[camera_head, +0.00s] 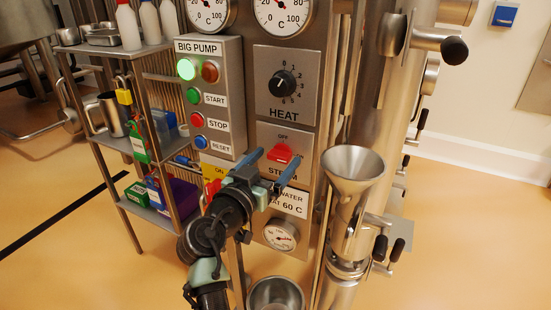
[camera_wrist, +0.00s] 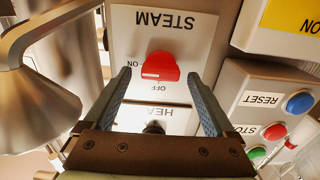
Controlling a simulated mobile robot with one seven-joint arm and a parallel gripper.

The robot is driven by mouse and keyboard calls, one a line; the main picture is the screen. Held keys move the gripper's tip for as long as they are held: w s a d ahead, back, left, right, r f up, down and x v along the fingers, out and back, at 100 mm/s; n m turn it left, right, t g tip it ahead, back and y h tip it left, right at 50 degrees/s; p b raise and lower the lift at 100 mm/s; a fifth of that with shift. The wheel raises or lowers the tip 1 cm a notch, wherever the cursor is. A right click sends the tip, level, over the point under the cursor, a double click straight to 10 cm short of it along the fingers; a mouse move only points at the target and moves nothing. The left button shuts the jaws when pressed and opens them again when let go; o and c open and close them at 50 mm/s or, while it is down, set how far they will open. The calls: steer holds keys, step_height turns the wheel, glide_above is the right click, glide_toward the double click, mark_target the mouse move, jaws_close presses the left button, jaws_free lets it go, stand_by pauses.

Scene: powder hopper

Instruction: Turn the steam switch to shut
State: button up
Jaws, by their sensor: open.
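The steam switch is a red knob (camera_head: 281,152) on a grey panel with "OFF" above it and a partly covered "STEAM" label below. The wrist view shows the panel upside down, with the red knob (camera_wrist: 160,68) near the middle. My gripper (camera_head: 282,154) is open in front of the panel. In the wrist view my gripper (camera_wrist: 160,74) has one finger on each side of the knob, with a gap on both sides. Nothing is held. Whether the fingertips reach the knob's depth is hard to tell.
The HEAT dial (camera_head: 283,82) is above the steam panel. The BIG PUMP box (camera_head: 213,120) with lit green lamp and buttons is to the left. A metal funnel (camera_head: 354,168) stands close on the right. A yellow "ON" panel (camera_wrist: 290,20) is beside the steam panel.

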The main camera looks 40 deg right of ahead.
steer(key=shift+w+d, duration=0.2)
steer(key=shift+d, duration=0.25)
steer(key=c, duration=1.4)
